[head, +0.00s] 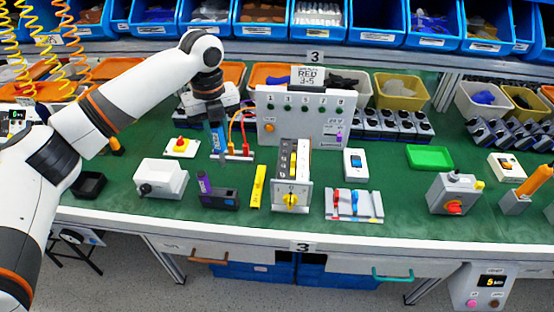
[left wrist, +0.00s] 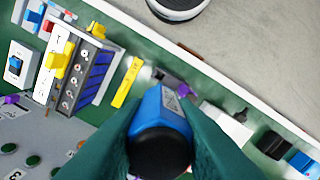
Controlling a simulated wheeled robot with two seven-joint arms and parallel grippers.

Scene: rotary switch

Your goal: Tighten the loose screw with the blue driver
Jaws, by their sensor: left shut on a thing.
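My left gripper (head: 217,118) hangs over the back middle-left of the bench in the head view, pointing down. Its green fingers are shut on the blue driver (head: 218,142). In the left wrist view, the driver (left wrist: 168,110) shows its blue body and black end between the fingers. Its lower end shows near the board with red and orange leads (head: 240,154), but I cannot tell whether it touches anything. The loose screw cannot be made out in either view. My right gripper is not in view.
A grey upright panel (head: 300,127) stands just right of the gripper.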

